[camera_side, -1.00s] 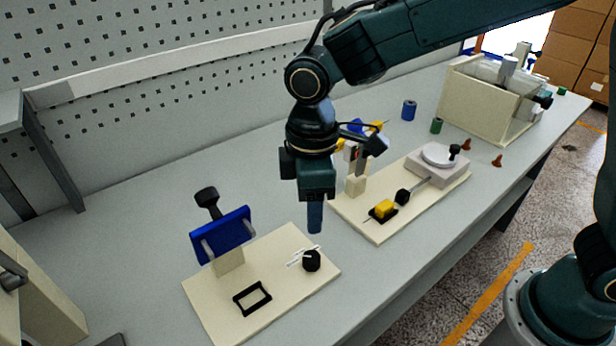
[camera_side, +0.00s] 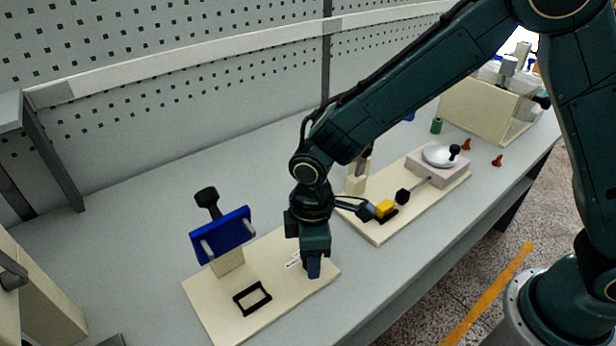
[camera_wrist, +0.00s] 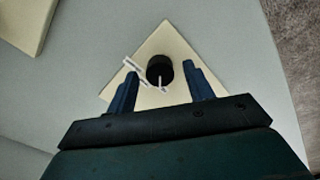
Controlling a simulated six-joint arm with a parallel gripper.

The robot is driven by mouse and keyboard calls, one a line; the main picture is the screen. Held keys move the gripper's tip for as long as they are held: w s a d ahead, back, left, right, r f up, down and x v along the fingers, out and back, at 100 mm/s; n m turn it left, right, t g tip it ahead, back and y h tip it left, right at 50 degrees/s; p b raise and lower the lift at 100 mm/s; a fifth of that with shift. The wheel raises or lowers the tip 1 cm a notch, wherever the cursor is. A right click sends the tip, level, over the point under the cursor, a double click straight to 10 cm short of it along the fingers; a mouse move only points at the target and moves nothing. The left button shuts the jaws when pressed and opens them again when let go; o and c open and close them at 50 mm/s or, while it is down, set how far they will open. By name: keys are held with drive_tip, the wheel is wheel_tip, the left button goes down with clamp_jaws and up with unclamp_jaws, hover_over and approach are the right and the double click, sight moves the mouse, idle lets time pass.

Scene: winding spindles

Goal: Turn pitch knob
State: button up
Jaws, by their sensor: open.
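The black pitch knob (camera_wrist: 159,69) stands on a cream board with white scale marks (camera_wrist: 136,70) beside it. In the wrist view it lies between and a little beyond the fingertips, with a white pointer line on it. My gripper (camera_wrist: 160,85) is open, one blue finger on each side of the knob, with a visible gap on both sides. In the side view my gripper (camera_side: 313,268) points down over the knob's place and hides the knob. I cannot tell its exact height over the board.
The cream board (camera_side: 215,312) also bears a blue tilted plate (camera_side: 222,235), a black knob on a stem (camera_side: 206,197) and a black frame (camera_side: 252,298). To the right, a second board holds a yellow block (camera_side: 385,208) and a white disc (camera_side: 440,154). The bench front is clear.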

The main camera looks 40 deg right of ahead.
drive_tip(key=shift+f, duration=0.4)
drive_tip(key=c, duration=1)
drive_tip(key=shift+m, duration=0.5)
drive_tip(key=m, duration=0.7)
drive_tip(key=shift+m, duration=0.4)
